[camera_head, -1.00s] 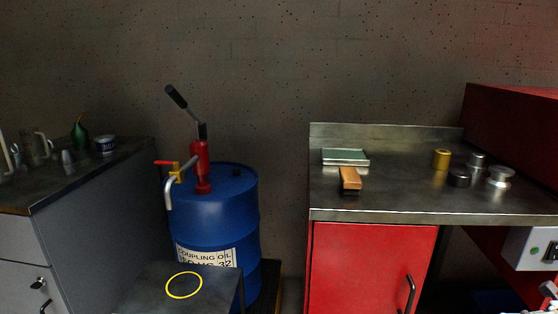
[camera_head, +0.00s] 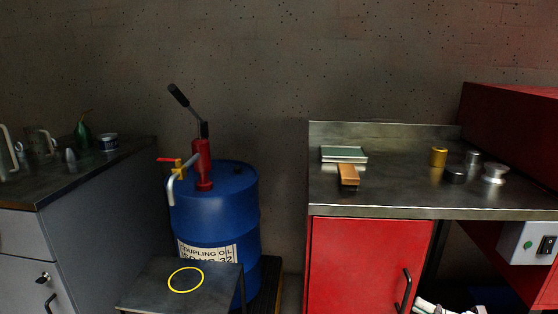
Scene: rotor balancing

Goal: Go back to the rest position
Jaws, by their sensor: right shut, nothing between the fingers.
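My left gripper is not in view.
A steel bench (camera_head: 400,207) over a red cabinet (camera_head: 365,260) holds a tray (camera_head: 344,154), a wooden block (camera_head: 348,175) and several metal pieces. A blue oil drum (camera_head: 215,215) with a red pump stands behind a low table (camera_head: 215,295) with a yellow ring. A grey cabinet (camera_head: 95,230) stands left.

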